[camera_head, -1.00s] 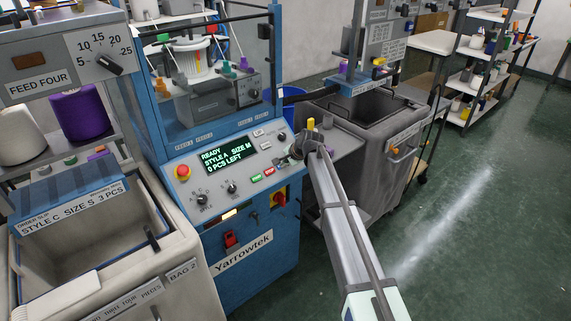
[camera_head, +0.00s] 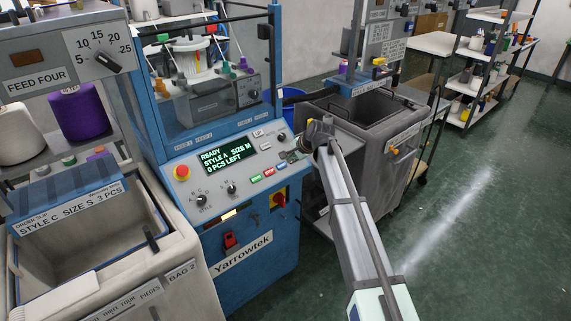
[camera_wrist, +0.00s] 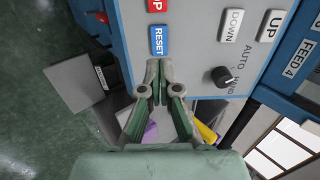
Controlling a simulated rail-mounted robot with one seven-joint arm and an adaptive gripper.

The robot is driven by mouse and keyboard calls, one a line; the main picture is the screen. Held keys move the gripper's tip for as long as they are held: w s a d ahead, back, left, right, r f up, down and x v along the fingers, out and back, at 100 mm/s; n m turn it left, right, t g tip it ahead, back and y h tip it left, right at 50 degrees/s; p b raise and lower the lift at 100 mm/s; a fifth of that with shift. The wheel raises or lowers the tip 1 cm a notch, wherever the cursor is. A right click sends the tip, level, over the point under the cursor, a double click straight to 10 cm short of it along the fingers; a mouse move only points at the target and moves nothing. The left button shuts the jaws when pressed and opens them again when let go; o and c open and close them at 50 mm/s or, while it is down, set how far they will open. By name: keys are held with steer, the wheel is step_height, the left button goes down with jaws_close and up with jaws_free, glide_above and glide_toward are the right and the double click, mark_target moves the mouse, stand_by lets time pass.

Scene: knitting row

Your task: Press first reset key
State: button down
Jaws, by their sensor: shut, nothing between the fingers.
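The blue key marked RESET (camera_wrist: 158,40) sits on the grey control panel, beside a red key (camera_wrist: 158,5) partly cut off by the picture edge. In the head view the blue key (camera_head: 282,166) is right of the red and green keys. My gripper (camera_wrist: 159,64) is shut and empty, with its fingertips right by the RESET key's near edge in the wrist view. I cannot tell whether they touch it. In the head view my gripper (camera_head: 295,155) is at the panel's right end. The display (camera_head: 227,157) reads READY, STYLE A, SIZE M, 0 PCS LEFT.
The UP (camera_wrist: 271,25) and DOWN (camera_wrist: 231,24) keys and a black AUTO knob (camera_wrist: 222,77) are close by. A red emergency button (camera_head: 182,172) is at the panel's left. A grey bin (camera_head: 405,140) stands right, a pale bin (camera_head: 185,245) left.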

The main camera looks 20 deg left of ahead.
steer(key=b+v, duration=0.1)
steer(key=v, duration=0.5)
steer(key=shift+d+r+b, duration=0.25)
steer(key=shift+r+b, duration=0.05)
steer(key=shift+b, duration=0.05)
steer(key=shift+s, duration=0.1)
steer(key=s+d+f+n+g+h, duration=0.1)
steer(key=s+d+f+n+h, duration=0.1)
steer(key=s+d+f, duration=0.8)
steer(key=s+d+f+n+g+h, duration=0.25)
steer(key=s+d+f, duration=0.4)
steer(key=f, duration=0.75)
steer(key=s+d+f+n+h, duration=0.1)
steer(key=s+d+f+n, duration=0.3)
steer(key=d+f, duration=0.7)
steer(key=s+d+f+m+g, duration=0.1)
steer(key=s+d+f, duration=0.4)
steer(key=s, duration=0.8)
steer(key=s+d+f+g+h, duration=0.1)
steer(key=s+d+f+g, duration=0.2)
steer(key=s, duration=1)
steer(key=s+d+f+m+g, duration=0.1)
steer(key=s+d+f+g, duration=0.2)
steer(key=s+d+f, duration=0.6)
steer(key=s, duration=0.4)
steer(key=shift+s+m, duration=0.35)
steer(key=shift+d, duration=0.1)
